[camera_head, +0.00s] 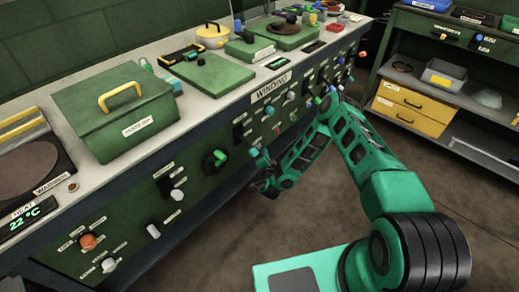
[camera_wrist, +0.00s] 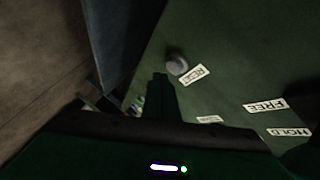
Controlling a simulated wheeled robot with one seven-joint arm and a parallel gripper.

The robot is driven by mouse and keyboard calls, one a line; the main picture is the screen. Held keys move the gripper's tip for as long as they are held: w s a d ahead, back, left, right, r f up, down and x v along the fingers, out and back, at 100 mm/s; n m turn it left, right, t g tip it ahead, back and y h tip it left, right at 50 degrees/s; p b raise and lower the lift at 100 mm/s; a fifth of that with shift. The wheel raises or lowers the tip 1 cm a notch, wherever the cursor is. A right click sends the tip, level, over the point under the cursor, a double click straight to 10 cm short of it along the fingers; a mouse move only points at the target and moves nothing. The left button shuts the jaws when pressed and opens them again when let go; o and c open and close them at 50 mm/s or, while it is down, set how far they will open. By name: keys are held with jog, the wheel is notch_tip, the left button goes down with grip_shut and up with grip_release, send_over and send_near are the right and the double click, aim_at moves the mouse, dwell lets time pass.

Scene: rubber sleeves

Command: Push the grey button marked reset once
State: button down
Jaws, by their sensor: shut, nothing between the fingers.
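The grey round button (camera_wrist: 177,65) stands out from the green panel in the wrist view, with a white label (camera_wrist: 193,75) beside it that appears to read RESET. My gripper (camera_wrist: 159,76) is shut and empty; its fingertips end just beside and below the button in the picture, and I cannot tell whether they touch it. In the head view my gripper (camera_head: 264,184) is low in front of the panel under the WINDING sign (camera_head: 270,88). I cannot make out the button there.
Labels FREE (camera_wrist: 265,104) and HOLD (camera_wrist: 288,132) are on the same panel. A green knob (camera_head: 219,156) and several other knobs and switches line the bench front. A green box (camera_head: 115,110) stands on the bench top. Open floor (camera_head: 230,235) lies in front.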

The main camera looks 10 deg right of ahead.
jog(key=shift+w+a, duration=0.15)
jog(key=shift+w+a, duration=0.1)
jog(key=shift+w, duration=0.1)
jog(key=shift+w+a, duration=0.2)
jog(key=shift+w, duration=0.05)
dwell(1.1)
jog(key=shift+s, duration=0.1)
jog(key=shift+s+d, duration=0.45)
jog(key=shift+s, duration=0.05)
jog(key=shift+s, duration=0.1)
jog(key=shift+s+d, duration=0.75)
jog(key=shift+s, duration=0.25)
jog(key=shift+s+d, duration=0.7)
jog(key=shift+s, duration=0.25)
